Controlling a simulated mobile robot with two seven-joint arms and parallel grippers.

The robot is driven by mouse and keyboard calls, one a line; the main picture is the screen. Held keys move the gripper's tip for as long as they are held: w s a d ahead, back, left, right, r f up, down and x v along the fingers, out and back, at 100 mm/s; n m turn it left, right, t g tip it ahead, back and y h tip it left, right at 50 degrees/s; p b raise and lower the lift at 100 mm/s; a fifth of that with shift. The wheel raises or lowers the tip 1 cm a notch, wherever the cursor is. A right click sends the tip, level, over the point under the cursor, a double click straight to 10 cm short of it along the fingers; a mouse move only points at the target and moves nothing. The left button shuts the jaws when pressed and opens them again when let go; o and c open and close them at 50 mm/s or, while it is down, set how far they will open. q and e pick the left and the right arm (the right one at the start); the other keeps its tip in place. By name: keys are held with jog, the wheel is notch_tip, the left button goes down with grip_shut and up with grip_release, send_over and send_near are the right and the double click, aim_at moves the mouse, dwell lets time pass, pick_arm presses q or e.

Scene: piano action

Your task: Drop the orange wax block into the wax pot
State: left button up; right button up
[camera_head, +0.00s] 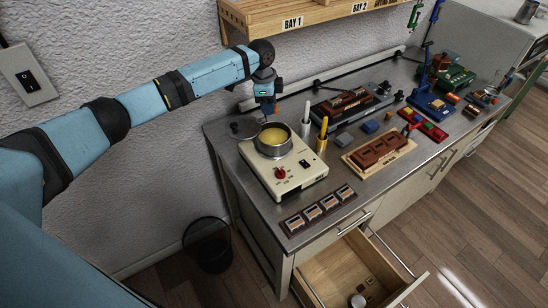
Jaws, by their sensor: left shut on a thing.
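The wax pot (284,149) is a round metal pot with yellow-orange wax inside, set on a cream heater unit with a red knob at the near left of the bench. My left gripper (267,109) points down just above the pot's back rim. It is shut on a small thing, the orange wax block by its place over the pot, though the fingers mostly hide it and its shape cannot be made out. My right gripper is not in view.
Wooden shelf (290,14) overhangs behind; a drawer (345,270) is open below.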

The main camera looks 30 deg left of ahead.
pick_arm(q)
notch_tip(320, 180, down, 6)
jog(key=b, duration=0.5)
jog(key=shift+r+b, duration=0.15)
jog(key=shift+b, duration=0.15)
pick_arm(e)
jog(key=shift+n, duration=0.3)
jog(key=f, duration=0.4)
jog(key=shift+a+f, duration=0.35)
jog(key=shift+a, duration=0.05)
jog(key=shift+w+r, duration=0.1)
pick_arm(q)
jog(key=o, duration=1)
jog(key=shift+c, duration=0.2)
jog(key=shift+r, duration=0.1)
notch_tip(320, 180, up, 14)
jog(key=a+b, duration=0.1)
jog(key=shift+s+a+f+b, duration=0.2)
jog(key=shift+s+a+b, duration=0.05)
jog(key=shift+s+b, duration=0.1)
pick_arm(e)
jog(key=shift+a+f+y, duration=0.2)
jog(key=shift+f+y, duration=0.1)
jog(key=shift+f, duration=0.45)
